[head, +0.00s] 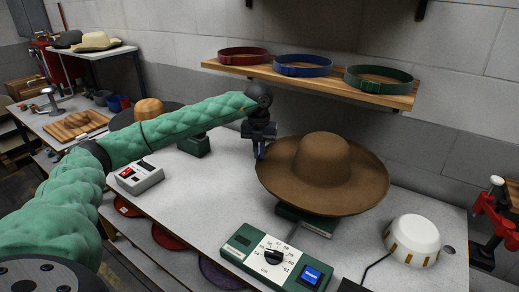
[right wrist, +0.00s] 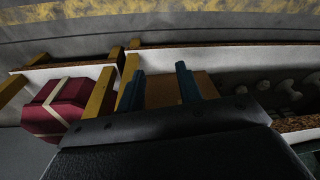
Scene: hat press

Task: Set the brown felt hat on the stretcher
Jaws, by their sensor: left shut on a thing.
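The brown felt hat (head: 322,165), wide-brimmed with a rounded crown, is crown up in the middle of the grey worktop in the head view. My left gripper (head: 260,152) is shut on the left edge of its brim. Under the brim, part of a dark green base (head: 308,222) shows, which looks like the stretcher. The hat hides its upper part, so I cannot tell whether the hat rests on it. My right gripper (right wrist: 160,84) shows in the right wrist view with its blue fingers apart and nothing between them.
A green control box (head: 275,257) with a dial stands in front. A white dome (head: 412,240) with gold strips is at right. A small grey device (head: 140,177) is at left. A wooden shelf (head: 310,82) holds coloured bands. A red package (right wrist: 68,104) is near my right gripper.

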